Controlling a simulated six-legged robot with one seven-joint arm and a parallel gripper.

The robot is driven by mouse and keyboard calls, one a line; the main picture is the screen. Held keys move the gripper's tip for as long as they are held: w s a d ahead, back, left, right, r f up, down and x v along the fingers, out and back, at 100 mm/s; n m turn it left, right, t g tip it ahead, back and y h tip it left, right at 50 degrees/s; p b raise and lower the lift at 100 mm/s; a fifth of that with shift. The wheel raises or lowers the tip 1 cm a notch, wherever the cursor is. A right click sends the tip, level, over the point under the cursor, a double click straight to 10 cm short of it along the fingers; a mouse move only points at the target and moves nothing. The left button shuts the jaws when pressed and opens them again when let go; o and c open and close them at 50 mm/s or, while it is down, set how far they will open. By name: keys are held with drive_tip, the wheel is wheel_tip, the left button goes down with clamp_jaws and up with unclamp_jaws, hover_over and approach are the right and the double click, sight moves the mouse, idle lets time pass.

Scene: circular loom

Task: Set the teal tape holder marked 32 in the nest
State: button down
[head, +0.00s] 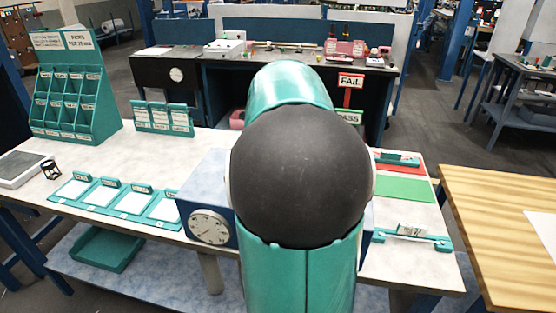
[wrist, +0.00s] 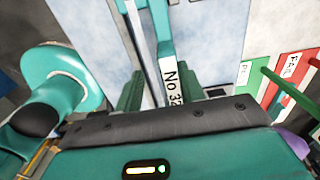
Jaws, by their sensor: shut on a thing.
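In the wrist view, the teal tape holder (wrist: 161,30) has a white label that reads "No 32". It stands up from between the jaws of my gripper (wrist: 172,92), which is shut on it. A pale blue-grey surface (wrist: 210,45) lies beyond it; I cannot tell if they touch. In the head view, my own arm fills the middle and hides the gripper and the held holder. A blue-grey box with a round dial (head: 209,227) shows partly at the arm's left. I cannot make out the nest in either view.
Other teal holders lie at the table's right, one near the front (head: 412,238) and one at the back (head: 398,158). A green pad (head: 403,188) and FAIL sign (head: 351,80) are nearby. A teal rack (head: 72,95) and several white-topped trays (head: 120,200) stand left.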

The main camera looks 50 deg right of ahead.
drive_tip(key=shift+f, duration=0.6)
idle(0.3)
drive_tip(key=shift+f, duration=0.35)
drive_tip(key=shift+s+a+f, duration=0.1)
drive_tip(key=shift+f, duration=0.05)
drive_tip(key=shift+r, duration=0.35)
idle(2.6)
drive_tip(key=shift+f, duration=0.15)
drive_tip(key=c, duration=1.3)
unclamp_jaws()
drive_tip(key=o, duration=0.5)
drive_tip(key=shift+f, duration=0.2)
drive_tip(key=shift+o, duration=0.2)
